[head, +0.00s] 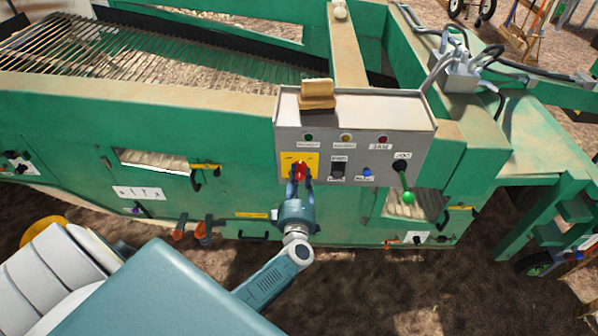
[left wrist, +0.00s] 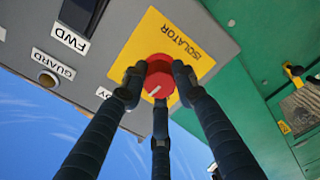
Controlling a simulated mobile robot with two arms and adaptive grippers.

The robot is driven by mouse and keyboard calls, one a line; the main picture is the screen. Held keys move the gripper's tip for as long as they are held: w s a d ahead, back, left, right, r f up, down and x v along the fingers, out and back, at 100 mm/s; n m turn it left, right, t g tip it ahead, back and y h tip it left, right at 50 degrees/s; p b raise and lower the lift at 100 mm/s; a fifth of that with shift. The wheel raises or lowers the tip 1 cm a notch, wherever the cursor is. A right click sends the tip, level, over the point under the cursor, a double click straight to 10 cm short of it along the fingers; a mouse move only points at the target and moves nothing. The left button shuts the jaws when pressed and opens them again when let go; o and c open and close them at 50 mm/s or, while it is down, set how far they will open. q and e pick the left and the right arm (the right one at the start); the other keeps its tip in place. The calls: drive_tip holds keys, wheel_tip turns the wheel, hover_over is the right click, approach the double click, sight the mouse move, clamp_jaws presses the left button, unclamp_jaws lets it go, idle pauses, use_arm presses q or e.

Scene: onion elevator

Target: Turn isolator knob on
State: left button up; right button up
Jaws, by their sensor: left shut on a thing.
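The isolator knob (head: 300,168) is red and sits on a yellow plate (head: 286,158) at the left of the grey control panel (head: 410,124). In the left wrist view the knob (left wrist: 158,70) shows a short white mark on its face, beside the word ISOLATOR on the yellow plate (left wrist: 190,47). My left gripper (head: 300,183) reaches up to it from below. In the left wrist view the dark fingers of the gripper (left wrist: 158,84) are closed around the knob, touching its sides. The fingers hide part of its rim. My right gripper is not in view.
Right of the knob are a black switch (head: 338,171), a blue button (head: 367,172) and a green-tipped lever (head: 408,197). Indicator lights line the panel above. A tan box (head: 317,95) sits on top. The green machine (head: 240,150) surrounds the panel.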

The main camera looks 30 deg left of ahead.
use_arm(q)
drive_tip(key=m+p, duration=0.2)
drive_tip(key=m, duration=0.2)
drive_tip(key=shift+m, duration=0.3)
drive_tip(key=shift+d+f+m+p, duration=0.1)
drive_tip(key=shift+m+p, duration=0.45)
drive_tip(key=shift+m, duration=1.05)
drive_tip(key=o, duration=1.2)
drive_tip(key=shift+c, duration=0.2)
drive_tip(key=v, duration=1.2)
